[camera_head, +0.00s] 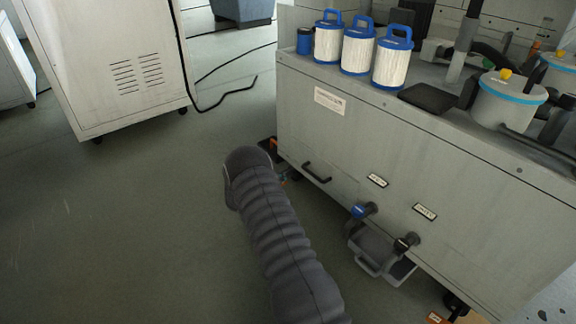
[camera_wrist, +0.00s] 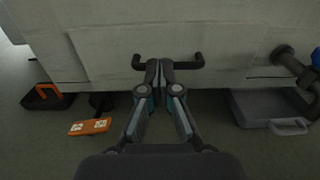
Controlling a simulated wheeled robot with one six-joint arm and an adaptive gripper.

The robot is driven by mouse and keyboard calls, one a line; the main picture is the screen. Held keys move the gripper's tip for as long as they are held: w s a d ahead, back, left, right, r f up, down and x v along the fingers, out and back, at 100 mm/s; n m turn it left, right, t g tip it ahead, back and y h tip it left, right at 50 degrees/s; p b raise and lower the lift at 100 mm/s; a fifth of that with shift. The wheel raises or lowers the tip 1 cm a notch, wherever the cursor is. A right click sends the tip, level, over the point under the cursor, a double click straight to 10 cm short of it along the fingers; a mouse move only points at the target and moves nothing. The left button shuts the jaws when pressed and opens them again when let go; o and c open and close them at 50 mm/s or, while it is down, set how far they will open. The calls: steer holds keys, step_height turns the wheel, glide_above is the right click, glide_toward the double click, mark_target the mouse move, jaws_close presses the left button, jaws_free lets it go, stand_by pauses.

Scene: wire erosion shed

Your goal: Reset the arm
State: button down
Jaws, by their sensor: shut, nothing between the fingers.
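My gripper (camera_wrist: 166,70) is shut, with its two fingertips together and nothing visible between them. In the wrist view its tips overlap the middle of a black bar handle (camera_wrist: 191,62) on the grey cabinet front (camera_wrist: 110,35). I cannot tell whether the tips touch the handle. In the head view the handle (camera_head: 316,173) sits low on the left of the grey cabinet (camera_head: 400,150). My arm reaches up from the bottom of that view, and the gripper is hidden there.
A grey tray (camera_wrist: 252,108) lies under the cabinet by the valves (camera_head: 362,210). An orange item (camera_wrist: 90,127) and a dark tray with an orange handle (camera_wrist: 45,103) lie on the floor. Filter cartridges (camera_head: 357,52) stand on top. Floor to the left is clear, before a white cabinet (camera_head: 110,60).

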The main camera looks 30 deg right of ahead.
steer(key=shift+a, duration=0.15)
steer(key=s+f+m+g+y, duration=0.2)
steer(key=s+f+m+g, duration=0.1)
steer(key=s+f, duration=0.35)
steer(key=s+a+r+m+g+y, duration=0.25)
steer(key=s+a+m+y, duration=0.2)
steer(key=s, duration=0.35)
steer(key=s+a+r+m+t+y+p, duration=0.1)
steer(key=s+a+r+m+t+y, duration=0.1)
steer(key=s+a+r, duration=0.6)
steer(key=s+a+r+m+t+y+p, duration=0.2)
steer(key=s+a+r+m+y, duration=0.3)
steer(key=r, duration=1.4)
steer(key=s+a+r+m+t+y+p, duration=0.2)
steer(key=s+a+r+m+t+y, duration=0.2)
steer(key=s+a+r, duration=0.6)
steer(key=s+r+m, duration=0.1)
steer(key=s+r, duration=0.3)
steer(key=s, duration=0.1)
steer(key=shift+a+r, duration=0.15)
steer(key=shift+a, duration=0.25)
